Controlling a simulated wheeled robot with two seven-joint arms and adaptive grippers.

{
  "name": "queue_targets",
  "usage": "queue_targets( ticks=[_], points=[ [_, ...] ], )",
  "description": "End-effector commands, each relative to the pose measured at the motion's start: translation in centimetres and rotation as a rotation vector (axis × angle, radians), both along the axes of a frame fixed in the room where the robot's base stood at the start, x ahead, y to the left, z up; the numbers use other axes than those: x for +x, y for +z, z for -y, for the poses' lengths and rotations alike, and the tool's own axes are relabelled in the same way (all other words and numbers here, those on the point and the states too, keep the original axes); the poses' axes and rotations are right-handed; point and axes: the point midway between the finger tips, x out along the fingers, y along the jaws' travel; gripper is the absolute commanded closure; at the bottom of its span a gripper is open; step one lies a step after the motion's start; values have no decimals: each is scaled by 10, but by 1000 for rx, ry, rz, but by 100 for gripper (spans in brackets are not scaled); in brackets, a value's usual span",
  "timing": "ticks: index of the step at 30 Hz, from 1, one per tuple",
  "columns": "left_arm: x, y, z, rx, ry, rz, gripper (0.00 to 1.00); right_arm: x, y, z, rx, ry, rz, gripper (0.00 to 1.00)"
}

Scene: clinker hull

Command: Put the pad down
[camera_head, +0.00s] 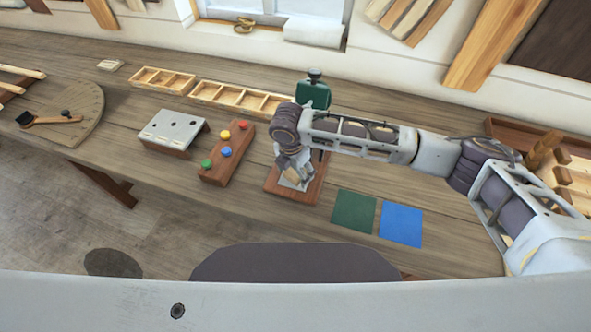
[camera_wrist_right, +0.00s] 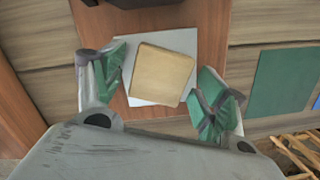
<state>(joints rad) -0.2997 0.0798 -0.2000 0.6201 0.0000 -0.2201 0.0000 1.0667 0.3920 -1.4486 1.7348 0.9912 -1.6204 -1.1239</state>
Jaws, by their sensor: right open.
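The pad looks like a light wooden square block (camera_wrist_right: 161,75). In the right wrist view it lies, slightly turned, over a pale grey sheet (camera_wrist_right: 183,40) on a reddish-brown board (camera_wrist_right: 213,17). My right gripper (camera_wrist_right: 163,86) is open, its green-padded fingers on either side of the pad, with a gap visible at the left finger and a small one at the right. In the head view my right gripper (camera_head: 293,172) points down over the brown board (camera_head: 309,193) and partly hides the pad and sheet. My left gripper is not in view.
A green container with a dark knob (camera_head: 314,93) stands just behind the board. Green (camera_head: 353,211) and blue (camera_head: 401,224) squares lie to its right. A block with coloured knobs (camera_head: 227,152) and a grey perforated stand (camera_head: 172,130) are to the left. Wooden trays (camera_head: 240,99) sit behind.

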Motion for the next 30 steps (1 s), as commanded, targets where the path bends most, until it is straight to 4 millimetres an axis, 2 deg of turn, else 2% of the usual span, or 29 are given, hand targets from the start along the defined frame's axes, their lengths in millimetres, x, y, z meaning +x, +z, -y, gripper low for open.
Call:
queue_targets(
  ticks=[5,11,30],
  points=[
    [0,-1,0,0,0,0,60,0,2,0,0,0,1,27],
    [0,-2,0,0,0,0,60,-1,14,-1,0,1,1,27],
    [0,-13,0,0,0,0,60,-9,102,-8,1,1,1,27]
  ],
)
